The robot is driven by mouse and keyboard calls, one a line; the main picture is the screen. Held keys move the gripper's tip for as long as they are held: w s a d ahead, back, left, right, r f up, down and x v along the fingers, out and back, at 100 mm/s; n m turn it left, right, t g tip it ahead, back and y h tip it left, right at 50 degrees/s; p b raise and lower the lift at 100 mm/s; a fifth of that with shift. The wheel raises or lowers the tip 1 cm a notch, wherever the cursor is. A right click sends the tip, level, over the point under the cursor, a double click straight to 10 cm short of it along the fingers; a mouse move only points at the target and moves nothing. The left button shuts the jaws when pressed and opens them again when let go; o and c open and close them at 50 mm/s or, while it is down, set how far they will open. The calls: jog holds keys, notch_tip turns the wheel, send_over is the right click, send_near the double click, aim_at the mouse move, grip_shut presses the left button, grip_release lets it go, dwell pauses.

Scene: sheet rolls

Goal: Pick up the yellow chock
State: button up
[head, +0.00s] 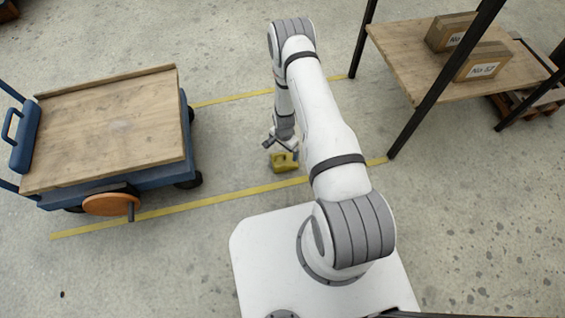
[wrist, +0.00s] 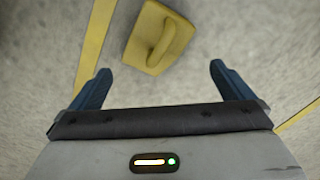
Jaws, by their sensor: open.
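The yellow chock (head: 284,162) lies on the concrete floor, just inside the near yellow floor line. In the wrist view the chock (wrist: 158,40) is a yellow block with a raised loop-like handle on top. My gripper (head: 281,143) is above the floor, close to the chock in the head view. In the wrist view the two dark blue fingers (wrist: 158,78) are spread wide with nothing between them. The chock shows beyond the fingertips, roughly centred between them. The fingers do not appear to touch it.
A blue cart (head: 110,181) with a wooden deck and an orange wheel-like disc (head: 111,204) stands at left. A wooden table (head: 425,60) with dark legs holds cardboard boxes (head: 484,62) at upper right. Yellow lines (head: 225,196) mark the floor. The floor around the chock is clear.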

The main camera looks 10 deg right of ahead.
aim_at(284, 158)
jog(key=f+b, duration=0.1)
jog(key=f, duration=0.1)
jog(key=f+b, duration=0.1)
jog(key=f, duration=0.1)
jog(key=f+b, duration=0.1)
jog(key=f, duration=0.1)
jog(key=shift+s, duration=0.4)
jog(key=shift+c, duration=0.3)
